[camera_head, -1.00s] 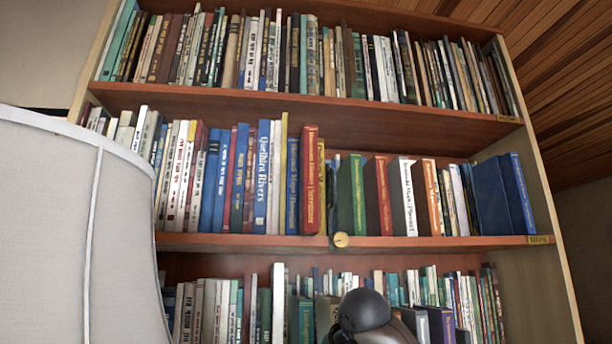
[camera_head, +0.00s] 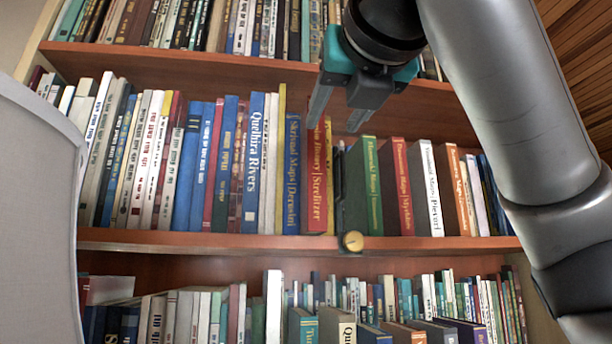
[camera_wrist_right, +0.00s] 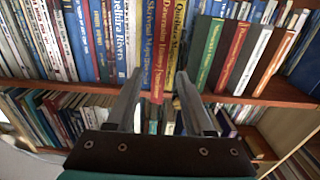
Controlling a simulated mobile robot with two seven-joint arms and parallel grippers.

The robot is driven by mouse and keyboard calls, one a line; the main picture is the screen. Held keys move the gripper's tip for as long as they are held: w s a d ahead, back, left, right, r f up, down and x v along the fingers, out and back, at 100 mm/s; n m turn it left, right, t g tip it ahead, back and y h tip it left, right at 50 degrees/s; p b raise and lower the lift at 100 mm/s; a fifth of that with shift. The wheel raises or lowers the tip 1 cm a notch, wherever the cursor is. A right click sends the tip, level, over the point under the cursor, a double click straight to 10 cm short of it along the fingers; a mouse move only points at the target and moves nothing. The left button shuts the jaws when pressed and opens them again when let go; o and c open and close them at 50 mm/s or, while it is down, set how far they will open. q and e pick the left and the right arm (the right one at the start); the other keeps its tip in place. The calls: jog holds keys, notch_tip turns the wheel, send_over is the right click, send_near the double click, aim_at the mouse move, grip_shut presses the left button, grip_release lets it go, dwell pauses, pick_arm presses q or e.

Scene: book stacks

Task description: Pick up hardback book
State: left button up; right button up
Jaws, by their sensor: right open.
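Several upright hardback books fill the middle shelf; the frames do not single one out. A red hardback (camera_head: 318,190) with yellow spine lettering stands right of a blue hardback (camera_head: 292,180). My right gripper (camera_head: 336,122) hangs from above, open and empty, its two fingers pointing down around the top of the red book in the head view. In the right wrist view, the open gripper (camera_wrist_right: 158,76) faces the shelf, with the red spine (camera_wrist_right: 157,82) and a yellow spine (camera_wrist_right: 180,35) between or beyond its fingers. Contact with any book cannot be told. My left gripper is not in view.
A dark upright piece with a round yellow knob (camera_head: 351,241) stands right of the red book. A green book (camera_head: 368,190) and others follow. The upper shelf board (camera_head: 200,68) runs close behind my gripper. A pale lampshade (camera_head: 35,220) blocks the left side.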

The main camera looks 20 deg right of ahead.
aim_at(317, 149)
jog(key=p+x, duration=0.3)
jog(key=x, duration=0.6)
jog(key=shift+w+d+r, duration=0.1)
jog(key=shift+w+d, duration=0.05)
jog(key=shift+w, duration=0.2)
jog(key=p+x, duration=0.1)
jog(key=x, duration=0.1)
jog(key=p+x, duration=0.1)
jog(key=x, duration=0.1)
jog(key=shift+w+d+r, duration=0.1)
jog(key=shift+r, duration=0.15)
jog(key=shift+w+d+f, duration=0.1)
jog(key=shift+w, duration=0.35)
grip_shut()
